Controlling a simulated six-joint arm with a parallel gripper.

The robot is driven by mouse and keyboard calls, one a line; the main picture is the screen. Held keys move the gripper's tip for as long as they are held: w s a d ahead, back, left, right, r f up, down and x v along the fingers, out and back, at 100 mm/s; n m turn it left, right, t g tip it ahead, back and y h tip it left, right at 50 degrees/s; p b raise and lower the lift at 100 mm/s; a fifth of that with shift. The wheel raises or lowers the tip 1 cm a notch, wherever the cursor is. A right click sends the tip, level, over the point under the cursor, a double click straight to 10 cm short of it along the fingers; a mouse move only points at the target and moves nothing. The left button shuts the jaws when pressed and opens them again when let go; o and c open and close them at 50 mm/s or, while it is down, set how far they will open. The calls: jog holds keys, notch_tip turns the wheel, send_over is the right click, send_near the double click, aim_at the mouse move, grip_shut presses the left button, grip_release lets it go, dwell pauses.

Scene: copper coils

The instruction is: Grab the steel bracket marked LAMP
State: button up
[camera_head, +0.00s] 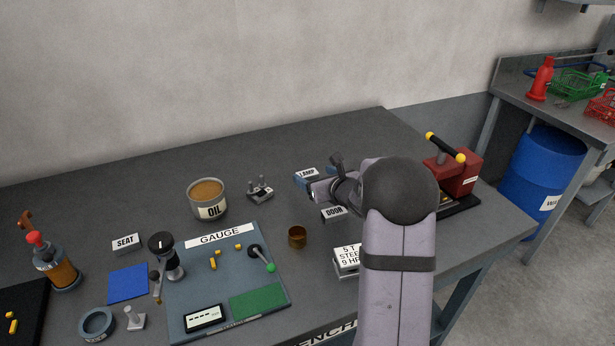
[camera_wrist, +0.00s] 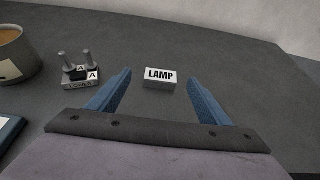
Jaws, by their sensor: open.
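The steel bracket marked LAMP (camera_wrist: 160,78) is a small pale block with a white label, sitting upright on the dark bench. In the head view its label (camera_head: 306,174) shows at the back, partly crowded by my gripper. My gripper (camera_wrist: 159,77) has two blue fingers, open, with nothing held. In the wrist view the bracket appears between the fingertips, with a gap on each side. I cannot tell how far the fingertips are above the bench. In the head view my arm and wrist hide part of the area around the gripper (camera_head: 314,178).
A DOOR block (camera_head: 334,213) stands just in front of my gripper. A two-post fixture (camera_head: 260,190) and an OIL tin (camera_head: 208,200) stand to the left. A copper ring (camera_head: 297,237) and a GAUGE board (camera_head: 228,290) lie nearer. A red device (camera_head: 454,172) stands right.

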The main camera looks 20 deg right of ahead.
aim_at(308, 174)
jog(key=shift+f+p+x, duration=0.15)
jog(key=shift+p+x, duration=0.4)
jog(key=shift+x, duration=1.1)
jog(key=shift+f+p+x, duration=0.1)
jog(key=shift+p+x, duration=0.4)
jog(key=shift+x, duration=1.15)
jog(key=shift+s+d, duration=0.1)
jog(key=shift+d, duration=0.05)
jog(key=shift+c, duration=0.4)
jog(key=c, duration=1)
jog(key=shift+r, duration=0.1)
jog(key=shift+c, duration=0.2)
notch_tip(308, 174, up, 10)
